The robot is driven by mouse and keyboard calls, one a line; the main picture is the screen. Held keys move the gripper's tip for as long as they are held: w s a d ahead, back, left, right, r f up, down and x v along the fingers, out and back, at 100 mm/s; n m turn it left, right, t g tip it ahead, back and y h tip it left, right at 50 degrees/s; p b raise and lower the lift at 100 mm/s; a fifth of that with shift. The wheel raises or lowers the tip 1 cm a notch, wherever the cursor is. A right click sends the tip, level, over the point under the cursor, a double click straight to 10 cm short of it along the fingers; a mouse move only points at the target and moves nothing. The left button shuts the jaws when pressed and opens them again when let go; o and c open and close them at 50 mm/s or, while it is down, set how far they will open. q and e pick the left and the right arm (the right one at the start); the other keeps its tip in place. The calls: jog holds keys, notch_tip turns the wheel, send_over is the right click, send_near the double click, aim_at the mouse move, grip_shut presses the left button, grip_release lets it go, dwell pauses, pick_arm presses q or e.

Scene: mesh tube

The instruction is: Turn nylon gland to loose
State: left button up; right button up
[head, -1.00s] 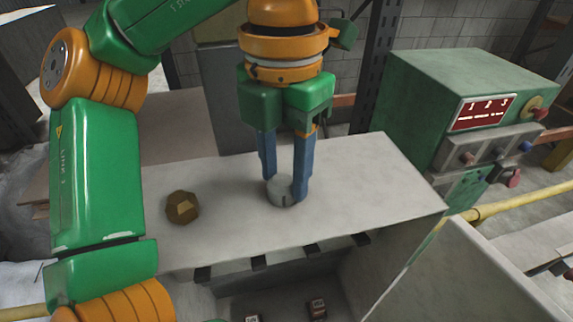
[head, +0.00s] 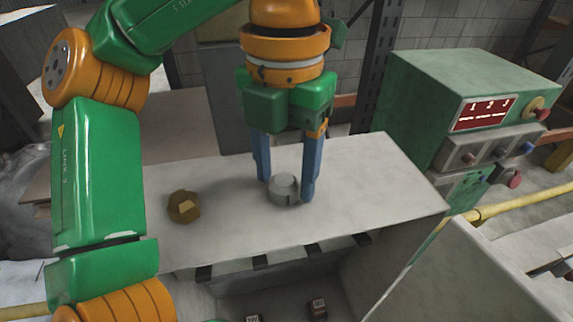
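A light grey round piece (head: 283,190), which looks like the nylon gland, sits on the pale worktop (head: 375,185). My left gripper (head: 285,192) points down over it from above, one blue finger on each side. The fingers are spread, with a visible gap between the left finger and the piece. The right finger is close beside the piece, and I cannot tell whether it touches. A brass-coloured faceted piece (head: 184,206) lies on the worktop to the left, apart from the gripper. My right gripper is out of view.
A green control box (head: 440,95) with a red display stands at the right. An open grey bin below the worktop's front edge holds small dark blocks (head: 318,308). A yellow pipe (head: 515,201) runs at the right. The worktop right of the gripper is clear.

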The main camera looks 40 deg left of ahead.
aim_at(283, 179)
pick_arm(q)
jog(key=shift+o, duration=0.5)
jog(key=shift+s, duration=0.15)
jog(key=shift+r, duration=0.1)
notch_tip(283, 179, up, 7)
jog(key=shift+d, duration=0.1)
dwell(0.3)
